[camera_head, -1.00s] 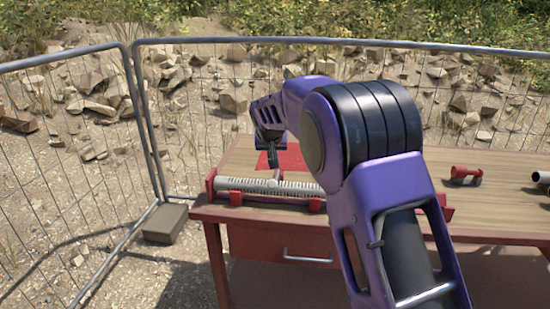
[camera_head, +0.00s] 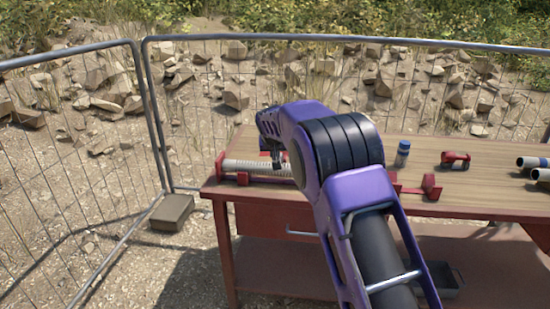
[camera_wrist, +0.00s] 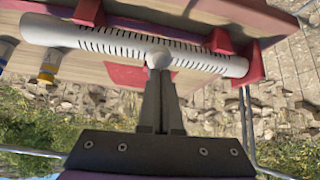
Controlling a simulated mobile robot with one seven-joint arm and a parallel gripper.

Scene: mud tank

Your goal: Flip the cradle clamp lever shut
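A pale slotted pipe (camera_wrist: 115,42) with a short side stub lies along a red cradle (camera_wrist: 200,25) in the wrist view. In the head view the pipe (camera_head: 255,168) and the cradle (camera_head: 243,179) show at the table's left, partly behind my arm. My gripper (camera_wrist: 160,66) has its two fingers close together at the pipe's stub and appears closed on it. Red blocks of the cradle stand along the pipe, and a red end piece (camera_head: 431,187) shows right of my arm. I cannot tell which part is the clamp lever or how it stands.
A blue-capped bottle (camera_head: 402,154), a red item (camera_head: 455,160) and grey pipes with blue ends (camera_head: 532,162) stand or lie on the wooden table (camera_head: 480,200). A red mat (camera_wrist: 125,75) lies beside the pipe. Wire fencing (camera_head: 90,130) runs behind and left.

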